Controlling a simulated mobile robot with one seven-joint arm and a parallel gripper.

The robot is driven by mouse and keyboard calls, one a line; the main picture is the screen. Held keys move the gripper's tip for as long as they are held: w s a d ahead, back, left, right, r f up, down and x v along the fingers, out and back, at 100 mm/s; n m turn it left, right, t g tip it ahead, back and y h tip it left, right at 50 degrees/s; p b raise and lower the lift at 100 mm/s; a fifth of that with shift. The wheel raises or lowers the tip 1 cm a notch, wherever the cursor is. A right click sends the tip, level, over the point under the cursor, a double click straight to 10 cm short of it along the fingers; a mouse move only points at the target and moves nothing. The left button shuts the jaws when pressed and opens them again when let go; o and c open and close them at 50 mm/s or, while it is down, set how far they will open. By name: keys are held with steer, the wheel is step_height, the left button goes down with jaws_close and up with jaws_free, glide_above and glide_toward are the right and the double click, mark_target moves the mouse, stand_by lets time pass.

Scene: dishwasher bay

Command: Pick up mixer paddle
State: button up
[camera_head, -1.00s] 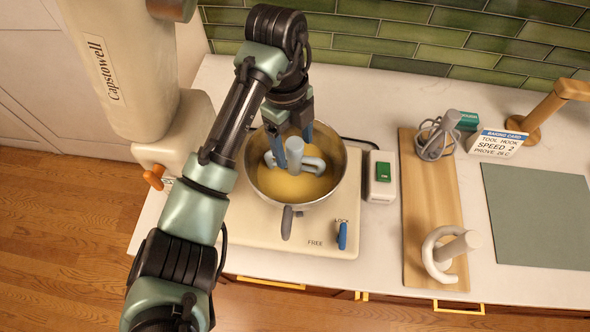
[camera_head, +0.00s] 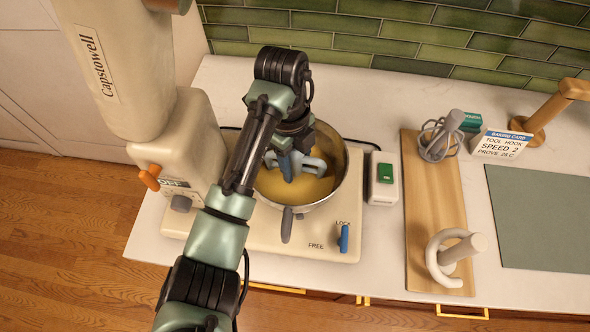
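The mixer paddle (camera_head: 314,168) is grey, with curved arms, and sits in the steel mixing bowl (camera_head: 342,176) above yellow batter. The bowl stands on the cream mixer base (camera_head: 262,238). My gripper (camera_head: 289,168) has blue fingers and points down into the bowl at the middle of the paddle. Its fingers overlap the paddle's upright shaft, which is mostly hidden. I cannot tell whether they are closed on the shaft or only around it.
The mixer head (camera_head: 125,70) stands at the left, close to my arm. A wooden board (camera_head: 432,190) at the right holds a whisk (camera_head: 440,138) and a dough hook (camera_head: 447,258). The green mat (camera_head: 545,215) is bare.

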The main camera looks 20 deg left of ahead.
jaws_close()
steer(key=shift+r, duration=0.1)
